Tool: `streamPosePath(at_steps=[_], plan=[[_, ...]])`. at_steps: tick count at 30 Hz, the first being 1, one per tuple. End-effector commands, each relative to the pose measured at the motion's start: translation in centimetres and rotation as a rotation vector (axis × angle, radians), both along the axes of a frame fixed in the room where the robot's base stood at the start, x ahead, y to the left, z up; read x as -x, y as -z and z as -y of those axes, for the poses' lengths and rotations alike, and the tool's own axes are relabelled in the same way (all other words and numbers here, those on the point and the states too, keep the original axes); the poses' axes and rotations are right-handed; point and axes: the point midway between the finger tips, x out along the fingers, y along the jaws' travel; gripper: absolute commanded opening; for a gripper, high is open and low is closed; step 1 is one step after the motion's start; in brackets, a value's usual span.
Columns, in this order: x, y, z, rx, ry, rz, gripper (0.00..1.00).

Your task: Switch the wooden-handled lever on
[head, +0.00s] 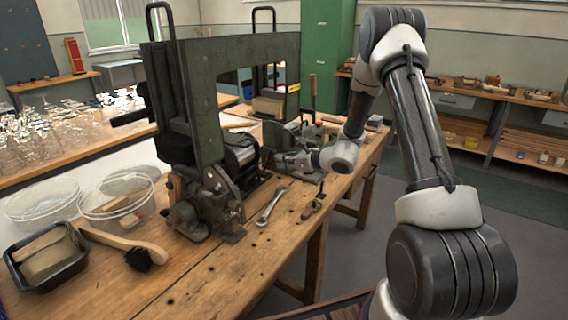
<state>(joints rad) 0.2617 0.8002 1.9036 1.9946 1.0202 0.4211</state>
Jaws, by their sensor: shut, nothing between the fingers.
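The green tufting machine (205,95) stands on the wooden bench (265,268). An upright lever with a brown wooden handle (313,84) rises from the low mechanism right of the machine's frame. My gripper (279,160) is shut and empty. It points left toward the machine, lower in the picture than the wooden handle and left of it. It appears apart from the handle. The gripper is small here, and whether its tips touch the machine is unclear. The lever's lower part is partly hidden among the machine parts.
A wrench (270,206) and a small wooden-handled tool (314,203) lie on the bench in front. A brush (130,246), clear round bowls (113,200) and a black tray (40,262) are at the left. A green cabinet (326,50) stands behind. The front middle of the bench is clear.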

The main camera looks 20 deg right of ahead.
Motion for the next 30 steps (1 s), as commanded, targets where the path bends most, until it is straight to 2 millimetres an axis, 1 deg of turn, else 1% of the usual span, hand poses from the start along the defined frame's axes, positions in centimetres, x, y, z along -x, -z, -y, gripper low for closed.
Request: streamPosePath(at_steps=[17,23,30], plan=[[-0.7,-1.0,-0.6,0.067,-0.002,-0.075,0.0],[-1.4,-2.0,-1.3,0.135,-0.005,-0.149,0.0],[-2.8,-3.1,-2.5,0.254,-0.005,-0.283,0.0]])
